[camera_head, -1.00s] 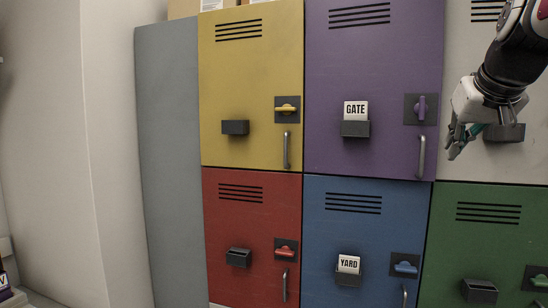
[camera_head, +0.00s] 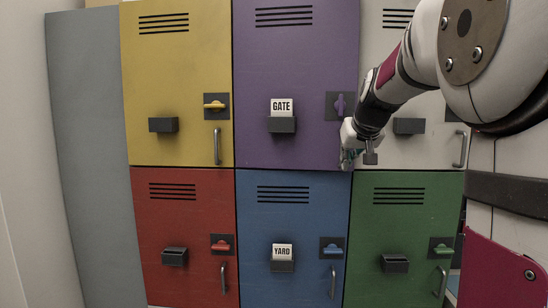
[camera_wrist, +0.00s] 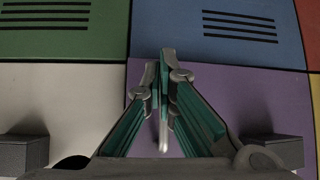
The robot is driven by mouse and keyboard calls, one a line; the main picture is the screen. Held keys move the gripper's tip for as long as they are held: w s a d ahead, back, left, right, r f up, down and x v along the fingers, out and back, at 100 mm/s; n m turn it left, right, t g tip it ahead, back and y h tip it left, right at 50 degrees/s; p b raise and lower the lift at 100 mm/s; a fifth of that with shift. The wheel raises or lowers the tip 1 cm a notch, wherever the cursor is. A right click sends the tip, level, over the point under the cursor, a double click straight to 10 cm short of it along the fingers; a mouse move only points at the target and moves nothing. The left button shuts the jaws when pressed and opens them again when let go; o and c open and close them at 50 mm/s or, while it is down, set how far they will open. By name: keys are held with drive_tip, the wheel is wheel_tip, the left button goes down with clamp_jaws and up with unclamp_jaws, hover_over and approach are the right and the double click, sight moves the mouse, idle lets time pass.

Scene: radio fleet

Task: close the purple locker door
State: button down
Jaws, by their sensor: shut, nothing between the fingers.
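The purple locker door (camera_head: 295,60) is in the upper row of the head view, with a GATE card (camera_head: 282,106) in its dark holder. It looks flush or nearly flush with its neighbours; I cannot tell whether a small gap remains. Its purple latch knob (camera_head: 340,104) stands upright, while the yellow, red, blue and green ones lie level. My gripper (camera_head: 347,160) is shut and empty in front of the door's lower right corner, hiding its handle. In the wrist view, which is upside down, my gripper (camera_wrist: 165,62) points at the purple door (camera_wrist: 240,100); contact is unclear. A silver handle (camera_wrist: 163,135) shows between the fingers.
A white locker (camera_head: 385,60) adjoins on the right, partly behind my arm. The yellow locker (camera_head: 175,70) is on the left. Red (camera_head: 185,225), blue (camera_head: 260,220) and green (camera_head: 380,225) lockers sit below. Small card holders and pull handles stick out from the doors.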

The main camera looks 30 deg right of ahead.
idle(0.3)
drive_tip(key=w+d, duration=0.2)
drive_tip(key=d, duration=0.1)
drive_tip(key=shift+w+r, duration=0.1)
drive_tip(key=shift+w, duration=0.2)
drive_tip(key=shift+d, duration=0.1)
drive_tip(key=shift+s, duration=0.1)
